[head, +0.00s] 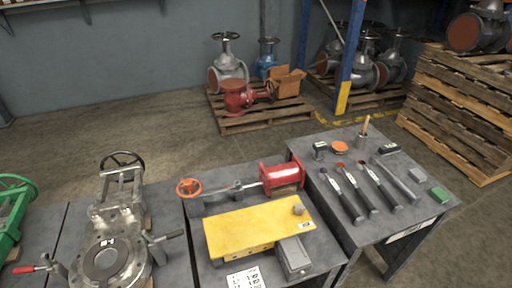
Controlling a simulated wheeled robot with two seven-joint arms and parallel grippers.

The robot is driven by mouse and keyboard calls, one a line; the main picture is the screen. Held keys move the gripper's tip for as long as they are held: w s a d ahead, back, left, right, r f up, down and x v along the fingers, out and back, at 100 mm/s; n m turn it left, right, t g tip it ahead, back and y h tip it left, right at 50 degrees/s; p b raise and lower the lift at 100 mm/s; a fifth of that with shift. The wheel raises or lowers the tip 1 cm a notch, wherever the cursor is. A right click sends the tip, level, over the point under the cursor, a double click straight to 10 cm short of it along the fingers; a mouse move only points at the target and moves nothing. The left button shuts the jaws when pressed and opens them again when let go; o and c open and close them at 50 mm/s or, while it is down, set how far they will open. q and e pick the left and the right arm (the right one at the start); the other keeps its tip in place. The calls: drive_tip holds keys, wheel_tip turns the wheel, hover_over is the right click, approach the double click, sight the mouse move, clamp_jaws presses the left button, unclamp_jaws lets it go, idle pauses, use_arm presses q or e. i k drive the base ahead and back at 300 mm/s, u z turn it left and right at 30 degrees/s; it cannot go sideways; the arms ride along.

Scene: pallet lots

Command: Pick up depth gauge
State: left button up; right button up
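No item is clearly readable as the depth gauge. Candidates lie on the right grey table (375,232): a small dark device with a pale face (319,150) at its back left corner, and a long grey bar-like tool (396,180) lying slantwise on the right. Three dark-handled tools (358,188) with purple, red and orange tips lie side by side left of the bar. Neither of my grippers shows in the head view.
The right table also carries an orange disc (340,147), a black box (388,149), a grey block (416,175) and a green block (439,194). The middle table holds a yellow block (250,230) and a red cylinder (282,176). Stacked pallets (455,100) stand right.

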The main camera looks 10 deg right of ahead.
sight(319, 147)
drive_tip(key=u, duration=3.05)
drive_tip(key=k, duration=2.45)
drive_tip(key=z, duration=1.35)
